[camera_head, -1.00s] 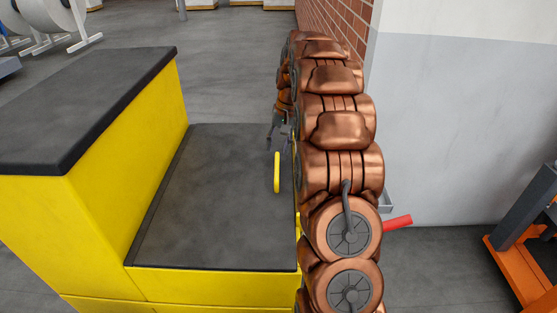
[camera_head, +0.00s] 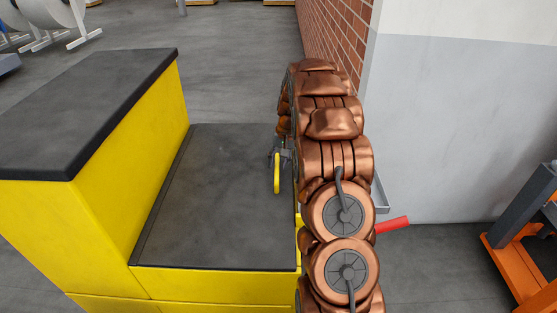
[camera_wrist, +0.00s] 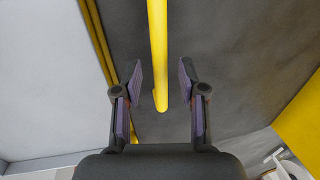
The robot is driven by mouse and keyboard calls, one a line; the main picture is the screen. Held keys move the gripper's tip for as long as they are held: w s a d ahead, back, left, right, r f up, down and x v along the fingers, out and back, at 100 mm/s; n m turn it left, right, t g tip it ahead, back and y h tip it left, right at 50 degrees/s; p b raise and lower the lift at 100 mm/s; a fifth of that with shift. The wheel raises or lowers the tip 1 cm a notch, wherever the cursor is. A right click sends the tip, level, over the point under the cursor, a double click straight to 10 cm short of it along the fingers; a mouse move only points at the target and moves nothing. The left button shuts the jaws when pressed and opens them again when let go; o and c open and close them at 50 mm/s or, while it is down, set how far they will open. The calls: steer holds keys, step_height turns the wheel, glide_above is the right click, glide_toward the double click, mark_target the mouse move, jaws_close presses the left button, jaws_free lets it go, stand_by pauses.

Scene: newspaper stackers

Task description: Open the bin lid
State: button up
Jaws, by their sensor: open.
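The bin is a yellow box (camera_head: 215,283) with a dark grey lid (camera_head: 205,205) lying flat and closed on top. A yellow handle (camera_head: 277,173) stands near the lid's right edge. My gripper (camera_head: 284,152) is at the far end of the handle, partly hidden by my copper arm. In the wrist view the yellow handle (camera_wrist: 158,50) runs down between the two spread fingers of my gripper (camera_wrist: 160,82), with a gap on each side. The grey lid (camera_wrist: 225,55) fills the background there. The gripper is open and holds nothing.
A taller yellow block with a dark top (camera_head: 85,105) adjoins the lid on the left. A grey and white wall (camera_head: 460,130) and a brick wall (camera_head: 335,40) stand to the right. A red bar (camera_head: 393,224) and an orange frame (camera_head: 515,265) are at right. Open floor lies behind.

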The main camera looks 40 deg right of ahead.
steer(key=shift+f, duration=0.2)
jaws_close()
stand_by(0.6)
